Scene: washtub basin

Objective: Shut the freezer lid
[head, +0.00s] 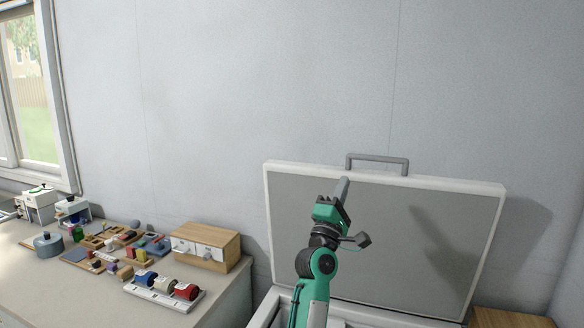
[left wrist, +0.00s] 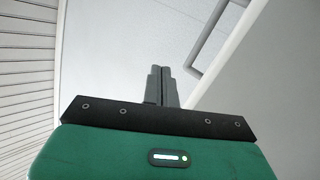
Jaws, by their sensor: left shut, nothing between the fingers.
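The freezer lid (head: 385,240) stands raised, its grey inner face toward me and its white rim around it. A grey bar handle (head: 377,160) sits on its top edge. The freezer body's white rim (head: 268,308) shows below, mostly hidden by my arm and the picture's edge. My left gripper (head: 342,186) is shut and empty, pointing up in front of the lid's top edge, left of the handle. In the left wrist view, the closed fingers (left wrist: 162,74) point at the wall, with the handle (left wrist: 212,40) and lid (left wrist: 265,75) to their right. My right gripper is not in view.
A counter (head: 225,300) stands left of the freezer, with a wooden drawer box (head: 206,246), a rack of rolls (head: 165,288) and several small items. A wooden surface (head: 510,318) lies at the lower right. The wall is close behind the lid.

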